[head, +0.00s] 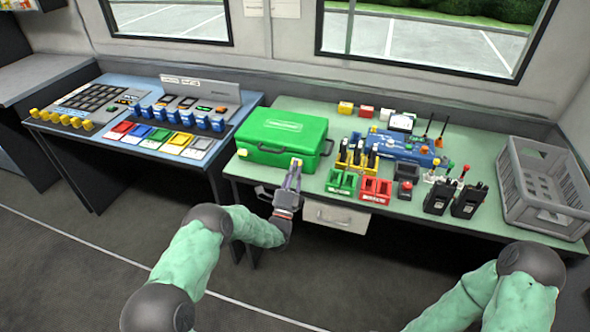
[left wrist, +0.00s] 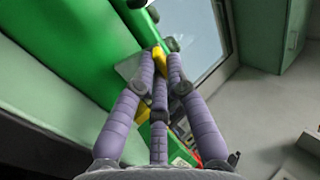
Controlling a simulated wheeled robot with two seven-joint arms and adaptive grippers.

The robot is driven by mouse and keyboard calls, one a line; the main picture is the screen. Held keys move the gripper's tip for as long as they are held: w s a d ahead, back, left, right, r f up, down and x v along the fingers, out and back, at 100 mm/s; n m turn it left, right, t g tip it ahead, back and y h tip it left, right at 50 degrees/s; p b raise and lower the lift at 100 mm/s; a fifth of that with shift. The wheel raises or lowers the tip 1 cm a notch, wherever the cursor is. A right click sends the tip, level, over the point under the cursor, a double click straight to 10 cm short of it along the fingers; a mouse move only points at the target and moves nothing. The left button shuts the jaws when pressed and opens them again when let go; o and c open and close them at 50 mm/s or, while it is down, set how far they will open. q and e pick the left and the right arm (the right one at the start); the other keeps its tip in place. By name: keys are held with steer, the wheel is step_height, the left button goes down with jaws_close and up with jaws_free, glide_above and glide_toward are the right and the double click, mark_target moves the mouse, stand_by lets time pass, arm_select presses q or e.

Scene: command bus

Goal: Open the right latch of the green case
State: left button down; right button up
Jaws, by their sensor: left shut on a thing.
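The green case (head: 283,130) lies closed on the green-topped table. Its left yellow latch (head: 242,154) is at the left front corner, and its right yellow latch (head: 297,162) is on the front face near the right. My left gripper (head: 294,174) reaches up from below to the right latch. In the left wrist view the purple fingers (left wrist: 157,72) close around the yellow right latch (left wrist: 160,62), beside the green case wall (left wrist: 80,55). The fingers hide part of the latch, so its exact angle cannot be told. My right gripper is outside the views; only my right arm shows.
Red and green small racks (head: 376,190) stand right of the case on the table (head: 400,215). A blue device (head: 405,147), black radios (head: 438,198) and a grey crate (head: 545,185) are farther right. A button console (head: 165,140) is at left. A drawer (head: 336,217) sits under the table.

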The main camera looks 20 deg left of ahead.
arm_select(q)
steer(key=shift+s+f+t, duration=0.1)
steer(key=shift+f+t, duration=0.25)
steer(key=shift+t, duration=0.15)
steer(key=c, duration=1.2)
jaws_free()
steer(key=shift+c, duration=0.2)
steer(key=v, duration=1.2)
steer(key=shift+f, duration=0.15)
